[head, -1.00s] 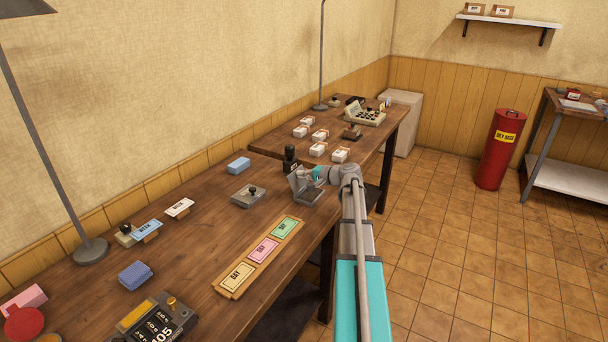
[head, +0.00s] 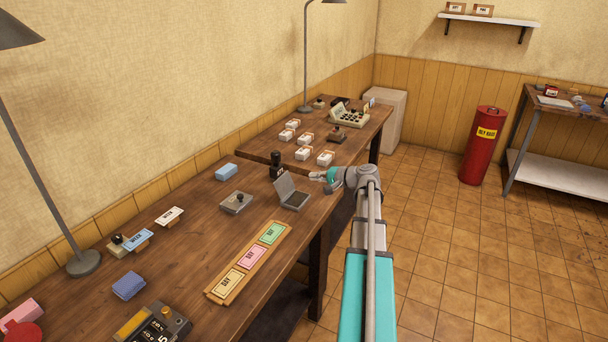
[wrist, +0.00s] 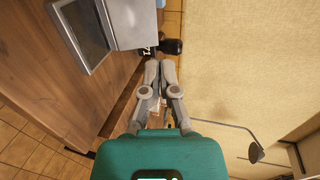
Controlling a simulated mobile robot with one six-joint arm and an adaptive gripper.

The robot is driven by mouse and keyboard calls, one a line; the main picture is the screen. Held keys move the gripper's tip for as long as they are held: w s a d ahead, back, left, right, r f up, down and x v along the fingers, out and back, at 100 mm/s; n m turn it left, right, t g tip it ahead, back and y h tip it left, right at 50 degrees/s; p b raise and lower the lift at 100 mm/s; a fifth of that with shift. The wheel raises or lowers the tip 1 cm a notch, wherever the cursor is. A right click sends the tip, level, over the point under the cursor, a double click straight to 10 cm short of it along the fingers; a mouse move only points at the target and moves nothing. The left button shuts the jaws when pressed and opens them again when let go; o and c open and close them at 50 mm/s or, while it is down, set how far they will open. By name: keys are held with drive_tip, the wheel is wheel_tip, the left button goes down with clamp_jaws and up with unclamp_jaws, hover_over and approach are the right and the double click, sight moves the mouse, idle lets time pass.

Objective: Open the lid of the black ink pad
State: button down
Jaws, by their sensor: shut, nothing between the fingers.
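The ink pad, a grey metal case with a dark pad inside (head: 295,200), sits near the front edge of the table. Its lid (head: 284,185) stands raised and tilted back at the hinge. In the wrist view, the dark pad (wrist: 84,35) shows at top left with the pale lid (wrist: 130,22) beside it. My gripper (head: 316,176) is just right of the ink pad, apart from it, in the head view. In the wrist view its fingers (wrist: 160,68) are together and empty, below the lid.
A black stamp (head: 276,166) stands close behind the lid. A closed grey box with a knob (head: 236,203) is to the left. A wooden rack of coloured cards (head: 250,262) lies in front. White card boxes (head: 304,153) are on the far table.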

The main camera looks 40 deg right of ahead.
drive_tip(key=shift+v, duration=1)
drive_tip(key=shift+r, duration=0.2)
